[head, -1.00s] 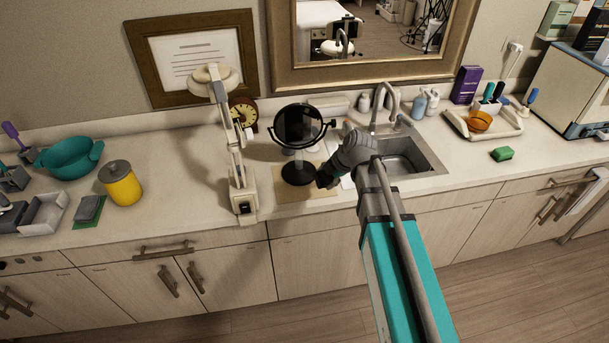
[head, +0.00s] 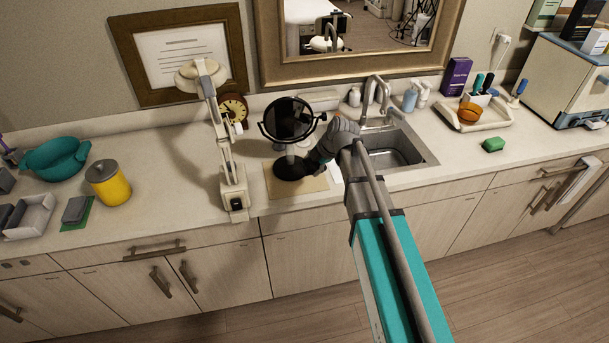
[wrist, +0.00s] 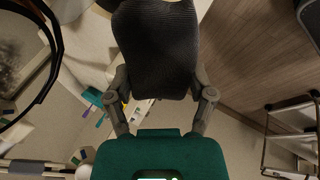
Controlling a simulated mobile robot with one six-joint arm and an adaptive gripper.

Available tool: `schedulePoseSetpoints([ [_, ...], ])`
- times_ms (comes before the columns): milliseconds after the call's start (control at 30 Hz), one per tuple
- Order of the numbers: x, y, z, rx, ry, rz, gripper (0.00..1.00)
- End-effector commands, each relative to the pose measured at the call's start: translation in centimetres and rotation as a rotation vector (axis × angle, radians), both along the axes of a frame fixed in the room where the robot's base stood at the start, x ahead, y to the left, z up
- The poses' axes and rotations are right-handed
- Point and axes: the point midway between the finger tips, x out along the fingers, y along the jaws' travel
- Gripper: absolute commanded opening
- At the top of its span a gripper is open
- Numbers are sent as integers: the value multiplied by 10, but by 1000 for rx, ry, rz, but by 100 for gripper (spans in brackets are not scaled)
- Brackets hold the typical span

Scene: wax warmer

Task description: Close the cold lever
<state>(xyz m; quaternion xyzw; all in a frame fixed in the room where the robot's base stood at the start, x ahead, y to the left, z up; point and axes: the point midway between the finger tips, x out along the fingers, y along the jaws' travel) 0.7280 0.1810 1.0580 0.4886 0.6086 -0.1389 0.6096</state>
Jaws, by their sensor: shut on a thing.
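The metal faucet (head: 376,92) stands behind the sink (head: 390,152) at the back of the counter in the head view. A lever shows faintly at its right side; its left side is partly hidden by my arm, and I cannot tell which lever is cold. My gripper (head: 314,162) is left of the sink, beside the round black mirror (head: 290,119) and apart from the faucet. In the wrist view a dark ribbed shape (wrist: 155,45) fills the space between my gripper's linkages. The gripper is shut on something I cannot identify. The faucet does not show in the wrist view.
The mirror stands on a tan mat (head: 312,186), close to my gripper. A white jointed lamp (head: 229,165) stands left of it. Soap bottles (head: 410,98) are right of the faucet. A green sponge (head: 493,145) lies right of the sink, with free counter around it.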

Motion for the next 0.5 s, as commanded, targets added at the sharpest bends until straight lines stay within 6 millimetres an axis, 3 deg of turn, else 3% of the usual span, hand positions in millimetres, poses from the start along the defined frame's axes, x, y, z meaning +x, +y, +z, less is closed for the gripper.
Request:
schedulePoseSetpoints([
  [33,13,5,-8,0,0,1,32],
  [200,40,17,-21,0,-1,2,32],
  [500,59,26,-52,1,0,1,32],
])
